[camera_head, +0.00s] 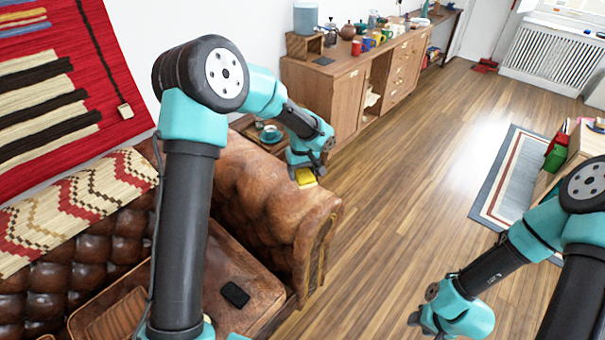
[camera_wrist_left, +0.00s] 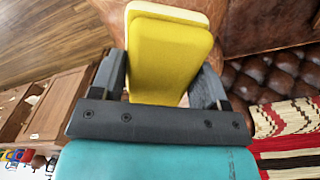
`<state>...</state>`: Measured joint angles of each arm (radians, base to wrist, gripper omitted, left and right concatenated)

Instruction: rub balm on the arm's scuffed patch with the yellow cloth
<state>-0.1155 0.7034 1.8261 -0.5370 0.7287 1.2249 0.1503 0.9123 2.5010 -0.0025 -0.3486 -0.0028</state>
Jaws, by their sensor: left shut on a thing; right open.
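The yellow cloth (camera_head: 306,177) is a folded pad in my left gripper (camera_head: 304,170), over the top of the brown leather sofa arm (camera_head: 285,200). In the left wrist view the cloth (camera_wrist_left: 165,55) fills the space between the two fingers of my left gripper (camera_wrist_left: 163,85), which are shut on it. I cannot tell whether the cloth touches the leather. The scuffed patch cannot be made out; the gripper and cloth cover part of the arm. My right gripper (camera_head: 428,322) is low at the bottom right, over the floor, open, with no object visible in it.
A small black object (camera_head: 235,294) lies on the sofa seat. A side table with a teal cup (camera_head: 270,134) stands behind the sofa arm. A wooden sideboard (camera_head: 345,95) holds mugs and pots along the wall. The wooden floor (camera_head: 400,190) right of the sofa is clear.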

